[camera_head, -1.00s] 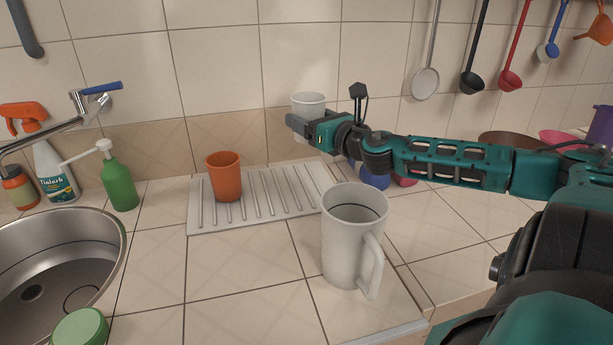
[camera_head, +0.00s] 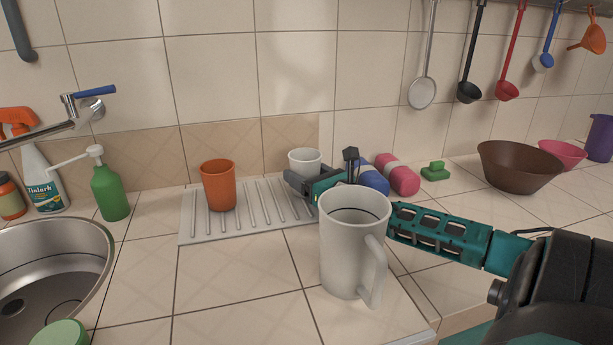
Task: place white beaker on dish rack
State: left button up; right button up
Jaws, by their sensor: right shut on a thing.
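The white beaker (camera_head: 305,160) is a small white cup at the far right end of the dish rack. My right gripper (camera_head: 300,181) is shut on it, and its fingers hide the beaker's lower part. I cannot tell whether the beaker's base touches the rack. The dish rack (camera_head: 205,229) is a flat, pale, ribbed tray on the counter. An orange cup (camera_head: 219,186) stands upright on its left part. My left gripper is not in view.
A large white jug (camera_head: 345,255) stands in front of my right arm. The sink (camera_head: 60,255), a green soap bottle (camera_head: 109,190) and a spray bottle (camera_head: 42,175) are at left. Blue and pink items (camera_head: 402,179) and a brown bowl (camera_head: 519,167) lie right. Ladles hang above.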

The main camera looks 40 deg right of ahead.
jog(key=shift+f, duration=0.1)
jog(key=o, duration=1.3)
jog(key=shift+o, duration=0.2)
jog(key=shift+s, duration=0.1)
jog(key=shift+s+a, duration=0.1)
jog(key=shift+s, duration=0.55)
jog(key=s, duration=0.7)
jog(key=s+a, duration=0.1)
jog(key=s, duration=0.2)
jog(key=shift+s+p, duration=0.25)
jog(key=shift+p, duration=0.05)
jog(key=shift+a, duration=0.1)
